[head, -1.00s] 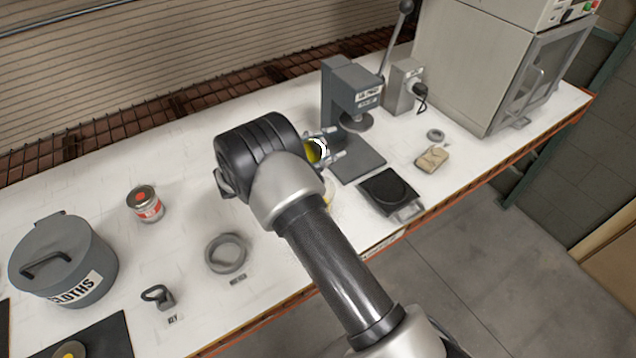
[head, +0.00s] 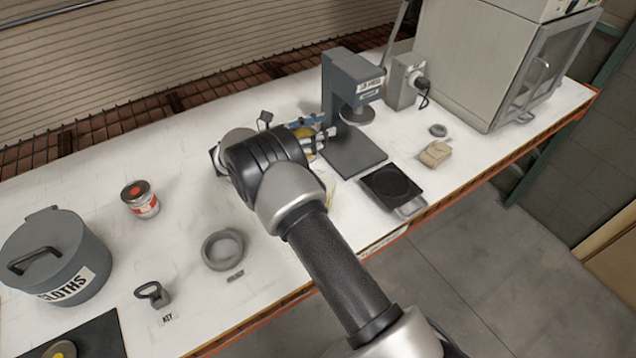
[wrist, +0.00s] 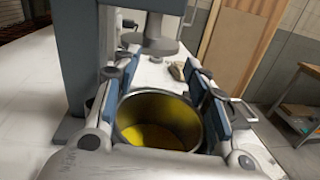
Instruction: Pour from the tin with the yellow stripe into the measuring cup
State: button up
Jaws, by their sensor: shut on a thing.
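My gripper (wrist: 160,85) is shut on an open metal tin (wrist: 128,110), with a finger on each side. In the wrist view I look into its mouth and see yellow (wrist: 160,135) inside. In the head view the gripper (head: 322,138) is beside the press, and a small yellow part of the tin (head: 304,145) shows past my wrist; the rest is hidden. I cannot make out the measuring cup; a pale yellowish edge (head: 329,190) shows beside my arm, too covered to identify.
The grey press (head: 345,85) stands close to the gripper. A black scale (head: 390,187), a beige block (head: 435,154) and a cabinet (head: 480,60) are to the right.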

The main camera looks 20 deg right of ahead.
jog(key=shift+n, duration=0.4)
jog(key=r+p, duration=0.2)
jog(key=r, duration=0.3)
jog(key=shift+w+r+p, duration=0.1)
jog(key=shift+w+p, duration=0.2)
jog(key=shift+p, duration=0.1)
jog(key=shift+a, duration=0.1)
dwell(0.5)
